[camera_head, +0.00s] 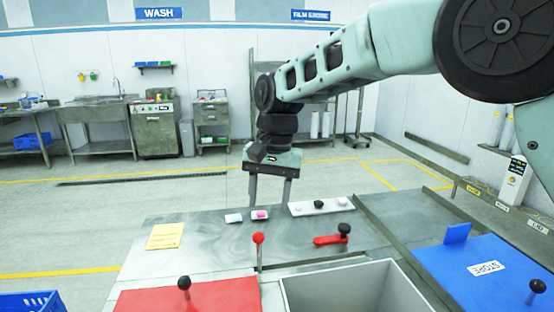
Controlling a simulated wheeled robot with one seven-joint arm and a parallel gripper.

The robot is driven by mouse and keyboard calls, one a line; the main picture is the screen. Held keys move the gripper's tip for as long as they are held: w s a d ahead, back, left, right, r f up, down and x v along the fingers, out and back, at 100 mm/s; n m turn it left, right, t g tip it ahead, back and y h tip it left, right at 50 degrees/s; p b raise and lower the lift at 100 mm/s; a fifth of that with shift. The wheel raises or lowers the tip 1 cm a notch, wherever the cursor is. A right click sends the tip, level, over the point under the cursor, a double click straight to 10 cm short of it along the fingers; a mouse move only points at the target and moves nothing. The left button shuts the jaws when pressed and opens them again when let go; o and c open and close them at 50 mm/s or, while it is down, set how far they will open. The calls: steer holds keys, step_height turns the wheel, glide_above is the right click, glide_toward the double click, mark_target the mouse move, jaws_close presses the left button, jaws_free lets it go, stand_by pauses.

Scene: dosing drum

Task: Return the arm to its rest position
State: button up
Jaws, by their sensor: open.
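My arm reaches in from the upper right, across the top of the camera view. My gripper (268,203) hangs down over the far edge of the metal worktop (205,247). Its two fingers are apart, with nothing seen between them. The fingertips appear close to two small items, a white one (233,218) and one with a pink top (260,214). I cannot tell the exact gap between the fingertips and the worktop.
A white strip with knobs (330,205), a red handle (328,240), a red-knobbed lever (258,240) and a yellow note (165,236) are on the worktop. A red lid (220,292), an open grey bin (300,288) and a blue STORE lid (470,262) are in front. Open floor lies behind.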

steer(key=s+d+f+n, duration=0.2)
steer(key=s+d, duration=0.3)
steer(key=s, duration=0.5)
steer(key=s+d+f+n, duration=0.1)
steer(key=s+d+n, duration=0.3)
steer(key=s, duration=0.6)
steer(key=s+d+f+n, duration=0.2)
steer(key=s+d+n, duration=0.1)
steer(key=s+d, duration=0.4)
steer(key=s, duration=0.2)
steer(key=shift+s+f+t+h, duration=0.3)
steer(key=shift+s+f, duration=0.05)
steer(key=shift+s, duration=0.05)
steer(key=shift+s+d+f, duration=0.2)
steer(key=shift+s, duration=0.15)
steer(key=shift+c, duration=0.3)
